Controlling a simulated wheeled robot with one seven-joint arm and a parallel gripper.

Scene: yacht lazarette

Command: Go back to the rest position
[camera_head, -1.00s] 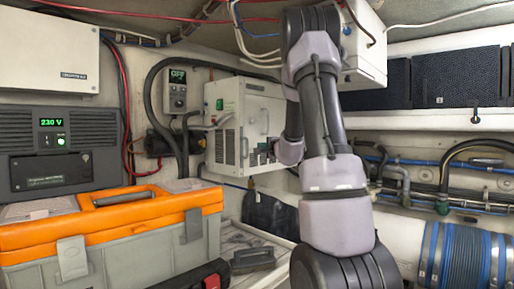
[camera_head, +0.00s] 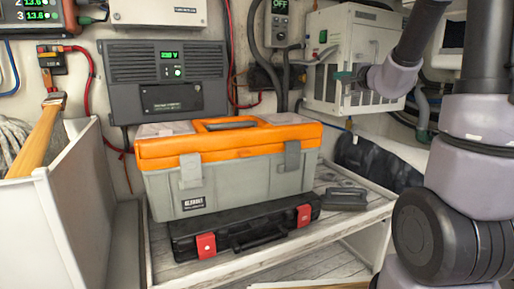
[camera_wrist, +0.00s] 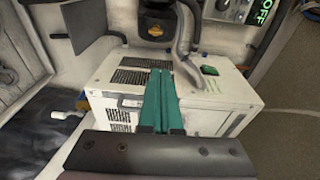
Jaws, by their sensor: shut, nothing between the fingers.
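My gripper (camera_head: 345,76) shows in the head view in front of the white vented box (camera_head: 325,45), at the end of my arm on the right. In the wrist view the two teal fingers of my gripper (camera_wrist: 161,100) lie side by side, shut and empty. They point toward the same white box (camera_wrist: 215,120), which has dark grilles and a green switch. I cannot tell how far the fingertips are from the box.
A grey 230 V unit (camera_head: 165,80) is on the wall. A white bin (camera_head: 45,220) stands at left.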

